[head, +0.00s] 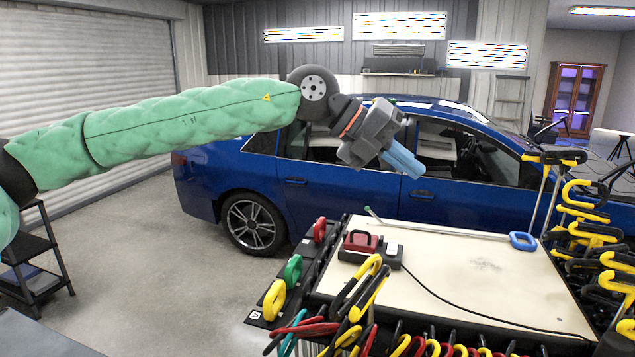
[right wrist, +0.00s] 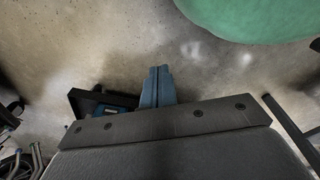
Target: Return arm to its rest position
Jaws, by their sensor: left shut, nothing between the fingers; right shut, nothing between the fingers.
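My left arm in its green padded sleeve reaches in from the left in the head view. My left gripper (head: 403,162) is at its end, with blue fingers pressed together and nothing between them. It hangs in front of the blue car (head: 345,190), above and behind the work cart; whether it touches the car cannot be told. My right gripper (right wrist: 158,75) shows in the right wrist view with its blue fingers shut and empty, above the grey concrete floor. The right arm is not in the head view.
A cart with a pale top (head: 480,270) stands at the front right, carrying a red-and-grey device (head: 370,247) and a rod with a blue handle (head: 523,241). Colourful hooked rods hang around its edges. A dark shelf stand (head: 40,262) is at left. Floor between is clear.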

